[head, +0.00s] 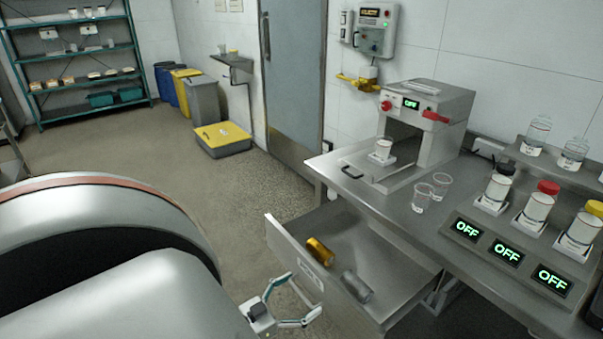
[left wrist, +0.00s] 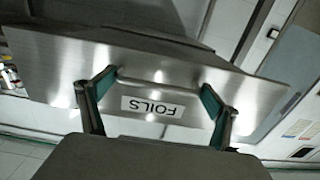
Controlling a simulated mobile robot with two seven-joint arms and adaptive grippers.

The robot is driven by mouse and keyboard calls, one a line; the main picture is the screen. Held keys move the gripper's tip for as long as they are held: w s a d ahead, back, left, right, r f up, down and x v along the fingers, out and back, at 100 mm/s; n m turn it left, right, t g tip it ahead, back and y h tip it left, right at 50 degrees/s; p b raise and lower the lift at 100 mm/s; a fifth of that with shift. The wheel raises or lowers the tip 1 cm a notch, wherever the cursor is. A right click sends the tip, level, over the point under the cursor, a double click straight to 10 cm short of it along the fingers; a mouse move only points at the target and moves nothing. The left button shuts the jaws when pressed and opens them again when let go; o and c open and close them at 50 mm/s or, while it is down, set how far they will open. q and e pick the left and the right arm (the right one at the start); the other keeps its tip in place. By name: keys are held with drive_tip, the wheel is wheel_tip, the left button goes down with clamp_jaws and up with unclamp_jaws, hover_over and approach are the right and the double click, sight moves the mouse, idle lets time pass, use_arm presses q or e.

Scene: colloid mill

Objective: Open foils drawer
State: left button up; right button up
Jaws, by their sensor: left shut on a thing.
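The foils drawer (head: 296,255) stands pulled out from under the steel table, its inside showing. A gold roll (head: 320,251) and a silver roll (head: 357,287) lie in it. Its front panel also shows in the left wrist view (left wrist: 60,68), with a "FOILS" label (left wrist: 152,108) seen upside down and a bar handle (left wrist: 160,86) above the label. My left gripper (head: 304,294) is at the outer side of the drawer front. In the left wrist view its fingers (left wrist: 157,82) are at the two ends of the handle, shut on it. My right gripper is not in view.
The steel table (head: 395,212) carries a machine (head: 437,110), clear cups, capped containers and "OFF" displays (head: 506,253). A yellow-lidded grey box (head: 223,137) stands on the floor by the door (head: 292,80). The floor left of the drawer is clear.

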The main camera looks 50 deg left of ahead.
use_arm(q)
drive_tip(key=o, duration=1.3)
drive_tip(key=shift+d, duration=0.15)
drive_tip(key=s+a, duration=0.1)
drive_tip(key=s, duration=1.1)
drive_tip(key=w+d+f+m+g, duration=0.1)
drive_tip(key=d+g, duration=0.1)
drive_tip(key=d, duration=0.6)
drive_tip(key=w+d+f+m+g+h, duration=0.1)
drive_tip(key=w+d+f+g, duration=0.1)
drive_tip(key=d, duration=0.7)
drive_tip(key=w+d+f+m+g, duration=0.1)
drive_tip(key=w+d+f+g, duration=0.1)
drive_tip(key=d, duration=0.6)
drive_tip(key=shift+w+d+m+g+h, duration=0.25)
drive_tip(key=shift+d+m+g+h, duration=0.05)
drive_tip(key=shift+g, duration=0.3)
